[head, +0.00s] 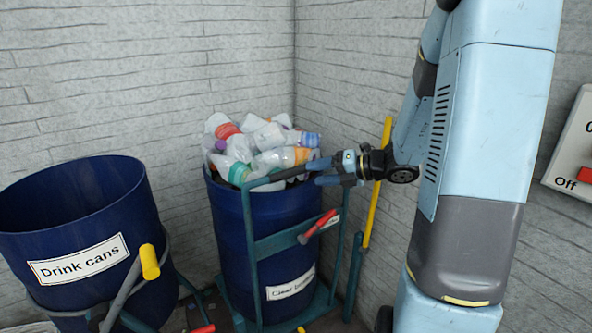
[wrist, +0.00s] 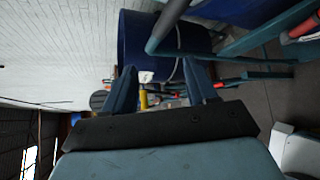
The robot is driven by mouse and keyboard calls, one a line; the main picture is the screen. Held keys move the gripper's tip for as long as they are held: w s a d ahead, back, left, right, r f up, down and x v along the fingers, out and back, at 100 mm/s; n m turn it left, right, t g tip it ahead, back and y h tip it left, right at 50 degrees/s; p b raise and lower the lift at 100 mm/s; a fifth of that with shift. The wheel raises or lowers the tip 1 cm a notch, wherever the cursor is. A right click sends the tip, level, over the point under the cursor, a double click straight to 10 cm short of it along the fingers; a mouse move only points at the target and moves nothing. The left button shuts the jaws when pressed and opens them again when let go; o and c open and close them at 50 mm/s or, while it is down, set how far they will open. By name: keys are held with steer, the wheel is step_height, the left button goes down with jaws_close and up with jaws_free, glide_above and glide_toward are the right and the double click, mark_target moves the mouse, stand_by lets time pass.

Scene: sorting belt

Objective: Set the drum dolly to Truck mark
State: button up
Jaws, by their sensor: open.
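The drum dolly (head: 247,240) is a teal frame around a blue drum (head: 230,215) heaped with plastic bottles (head: 262,148), in the middle of the head view. A red-gripped lever (head: 318,227) sits on its frame. My gripper (head: 321,172) is open at the dolly's top bar, near its right end; I cannot tell if it touches. In the wrist view my gripper (wrist: 162,82) has its fingers apart, with no bar clearly between them; a teal bar (wrist: 168,22) and a blue drum (wrist: 140,40) lie beyond. I see no Truck mark.
A blue drum labelled Drink cans (head: 85,225) stands at left, with a yellow-gripped handle (head: 149,262) in front. A yellow upright bar (head: 376,200) is close right of the dolly. Grey walls close the corner behind. A switch box marked Off (head: 575,150) hangs at right.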

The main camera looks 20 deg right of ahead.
mark_target(298, 169)
steer(key=w+d+f+m+t+h, duration=0.1)
steer(key=w+d+f+m+t, duration=0.25)
steer(key=d+m, duration=0.35)
steer(key=shift+m, duration=0.7)
steer(key=x, duration=1.4)
steer(key=shift+w+a+r, duration=0.1)
steer(key=shift+w+r, duration=0.15)
steer(key=shift+w, duration=0.05)
jaws_close()
